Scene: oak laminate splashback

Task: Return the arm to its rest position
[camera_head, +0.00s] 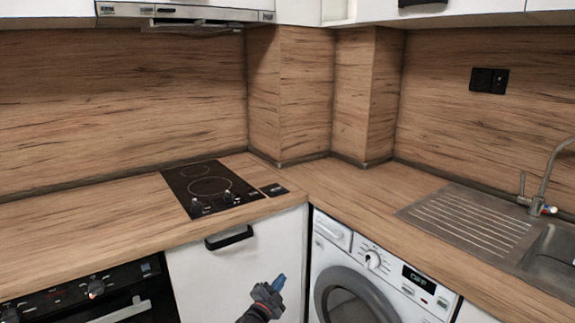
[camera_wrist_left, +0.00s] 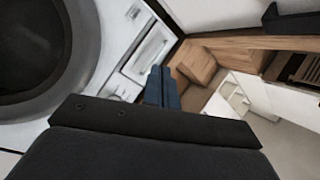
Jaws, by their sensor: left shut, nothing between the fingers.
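My left gripper (camera_head: 279,283) is low in the head view, in front of the white cabinet door (camera_head: 202,275) and left of the washing machine (camera_head: 375,282). Its blue fingers are together with nothing between them. In the left wrist view the shut fingers (camera_wrist_left: 162,88) point away from the dark gripper body. The washing machine's round door (camera_wrist_left: 45,45) fills the upper left of that view. My right gripper does not show in either view.
The oak worktop (camera_head: 110,220) runs along both walls, mostly bare. A black hob (camera_head: 212,188) is set into it near the corner. A sink (camera_head: 553,256) with a tap (camera_head: 548,180) is at the right. An oven (camera_head: 95,295) is at lower left. A black handle (camera_head: 229,238) sticks out above my gripper.

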